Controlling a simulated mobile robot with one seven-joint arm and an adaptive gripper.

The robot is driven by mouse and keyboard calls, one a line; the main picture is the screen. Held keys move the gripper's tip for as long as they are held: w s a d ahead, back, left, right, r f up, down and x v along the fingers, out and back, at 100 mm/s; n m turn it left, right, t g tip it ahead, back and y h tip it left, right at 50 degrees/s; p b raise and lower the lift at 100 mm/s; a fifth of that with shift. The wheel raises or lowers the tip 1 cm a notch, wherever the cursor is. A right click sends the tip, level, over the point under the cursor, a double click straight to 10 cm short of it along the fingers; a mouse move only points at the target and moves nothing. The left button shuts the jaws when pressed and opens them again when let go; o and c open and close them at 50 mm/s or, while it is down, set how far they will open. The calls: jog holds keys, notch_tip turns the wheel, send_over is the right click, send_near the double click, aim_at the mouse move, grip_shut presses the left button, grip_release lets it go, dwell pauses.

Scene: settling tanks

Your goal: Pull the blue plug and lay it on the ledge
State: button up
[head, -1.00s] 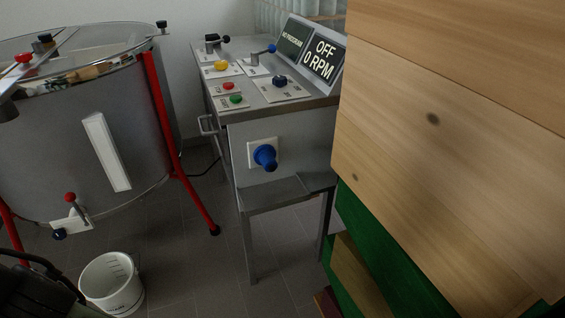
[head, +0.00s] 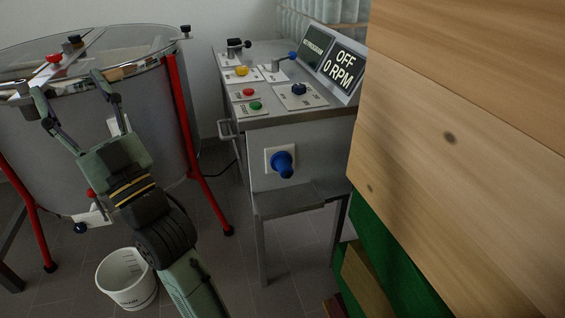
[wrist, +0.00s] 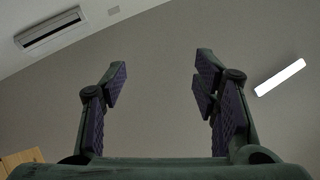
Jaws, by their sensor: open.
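The blue plug (head: 283,164) sits in a white square socket plate (head: 270,152) on the front of the grey control cabinet. The ledge (head: 298,198) is a flat grey shelf just below the plug, and its top looks bare. My gripper (head: 68,94) is in front of the steel drum, left of the plug and well apart from it. Its two fingers are spread and empty, pointing up. In the wrist view my gripper (wrist: 160,85) is open, with only wall and ceiling behind it.
The steel drum (head: 185,85) with red legs stands at the left. A white bucket (head: 125,285) is on the floor below it. Stacked wooden boxes (head: 460,130) block the right side. The cabinet's top carries buttons, levers and a display (head: 343,68) reading OFF, 0 RPM.

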jog(key=w+d+f+m+t+h, duration=0.25)
jog(key=w+d+f+h, duration=0.35)
jog(key=w, duration=0.3)
jog(key=m+g+h+p, duration=0.25)
jog(key=m+h, duration=0.35)
jog(key=h, duration=0.4)
send_near(287, 173)
jog(key=w, duration=0.3)
jog(key=shift+s+a+f+p, duration=0.2)
jog(key=shift+a+p, duration=0.1)
jog(key=shift+a, duration=0.15)
jog(key=shift+r, duration=0.1)
jog(key=shift+p+x, duration=0.35)
jog(key=shift+x, duration=4.15)
jog(key=shift+b, duration=0.5)
jog(key=shift+c, duration=0.2)
